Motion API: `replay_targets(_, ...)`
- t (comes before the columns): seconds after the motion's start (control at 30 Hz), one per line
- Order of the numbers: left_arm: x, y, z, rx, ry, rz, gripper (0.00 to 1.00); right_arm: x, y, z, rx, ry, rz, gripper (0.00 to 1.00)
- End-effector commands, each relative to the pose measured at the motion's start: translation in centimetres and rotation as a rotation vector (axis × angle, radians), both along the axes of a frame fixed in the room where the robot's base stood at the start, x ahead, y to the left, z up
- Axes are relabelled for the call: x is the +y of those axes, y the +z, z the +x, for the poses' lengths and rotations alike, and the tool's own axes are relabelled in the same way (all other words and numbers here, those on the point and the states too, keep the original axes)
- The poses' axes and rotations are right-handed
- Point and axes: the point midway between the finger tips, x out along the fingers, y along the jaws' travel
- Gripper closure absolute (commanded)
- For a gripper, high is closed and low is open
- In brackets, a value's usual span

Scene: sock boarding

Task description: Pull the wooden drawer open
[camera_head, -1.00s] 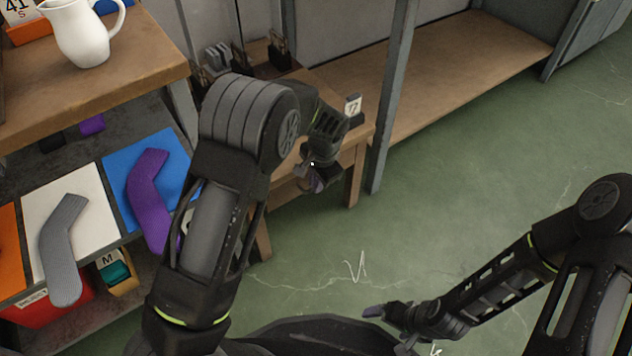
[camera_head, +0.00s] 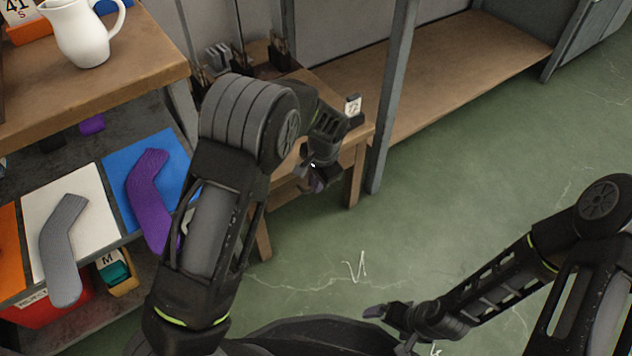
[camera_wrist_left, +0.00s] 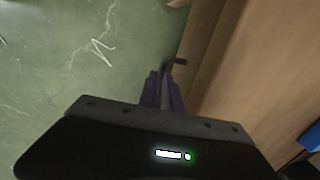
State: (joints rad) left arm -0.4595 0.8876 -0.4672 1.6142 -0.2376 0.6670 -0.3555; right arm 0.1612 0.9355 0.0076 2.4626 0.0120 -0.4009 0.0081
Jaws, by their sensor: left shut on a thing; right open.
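The small wooden table (camera_head: 356,150) stands behind my left forearm, which hides much of its front. In the left wrist view, its wooden front (camera_wrist_left: 205,55) runs down beside the gripper, and a dark bent handle (camera_wrist_left: 176,62) sticks out from it. I cannot make out the drawer's edges or any gap. My left gripper (camera_head: 316,180) is at the table's front; in the left wrist view its fingers (camera_wrist_left: 164,92) are shut on the handle. My right gripper (camera_head: 388,328) is open and empty above the floor, away from the table.
A grey post (camera_head: 392,95) stands just right of the table, beside a low wooden shelf (camera_head: 460,70). At left, a rack holds a grey sock (camera_head: 62,250) and a purple sock (camera_head: 150,200); a white pitcher (camera_head: 82,35) stands above. The green floor (camera_head: 450,210) in front is clear.

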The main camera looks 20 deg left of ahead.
Motion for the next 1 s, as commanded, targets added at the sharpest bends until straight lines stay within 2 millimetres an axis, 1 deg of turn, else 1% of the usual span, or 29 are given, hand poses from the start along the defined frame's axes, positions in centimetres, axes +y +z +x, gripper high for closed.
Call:
replay_targets(0.47, 0.0, 0.0, 0.0, 0.0, 0.0, 0.0, 1.0, 0.0, 0.0, 0.0, 0.0, 0.0, 0.0, 0.08)
replay_targets(0.63, -0.4, 0.1, -0.4, 0.001, -0.001, 0.001, 1.0, 0.0, 0.3, 0.0, 0.0, 0.0, 0.0, 0.08)
replay_targets(0.83, -2.1, 0.3, -1.8, 0.003, -0.004, 0.001, 1.0, 0.0, 1.0, -0.1, 0.001, 0.001, -0.001, 0.08)
replay_targets(1.0, -4.7, 0.4, -3.9, 0.003, -0.005, 0.001, 1.0, 0.0, 2.2, -0.3, 0.006, 0.004, 0.0, 0.08)
